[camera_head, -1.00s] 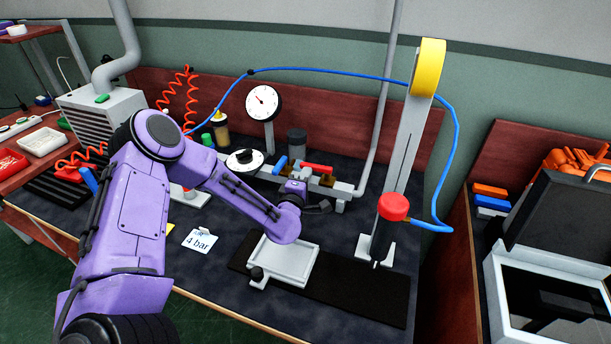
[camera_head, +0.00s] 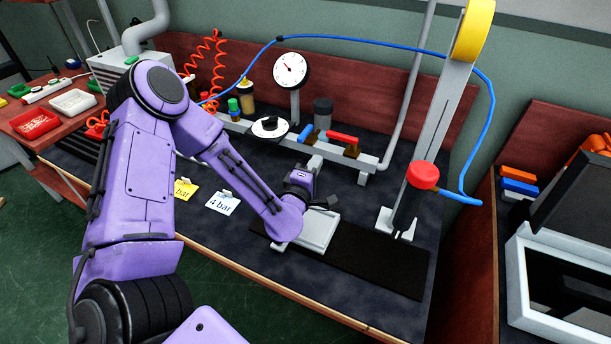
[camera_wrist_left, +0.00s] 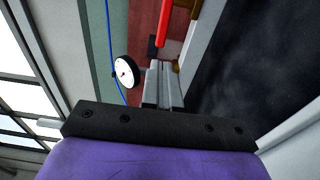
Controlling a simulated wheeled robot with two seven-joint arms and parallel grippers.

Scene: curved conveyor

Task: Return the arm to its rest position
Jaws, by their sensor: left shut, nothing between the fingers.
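My left arm is purple and reaches in from the left in the head view. Its gripper (camera_head: 325,203) is over the bench, just above and beside a light grey tray-like plate (camera_head: 322,230), which the wrist partly covers. In the left wrist view the grey fingers (camera_wrist_left: 163,85) are together with nothing between them. The fingers are small and partly hidden by the wrist in the head view. My right gripper is not in view.
A valve rail with a red handle (camera_head: 342,137) and a dial gauge (camera_head: 290,70) stand behind the gripper. A press with a red cap (camera_head: 422,175) stands to the right. Note cards (camera_head: 223,202) lie near the front edge. An open case (camera_head: 520,290) stands far right.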

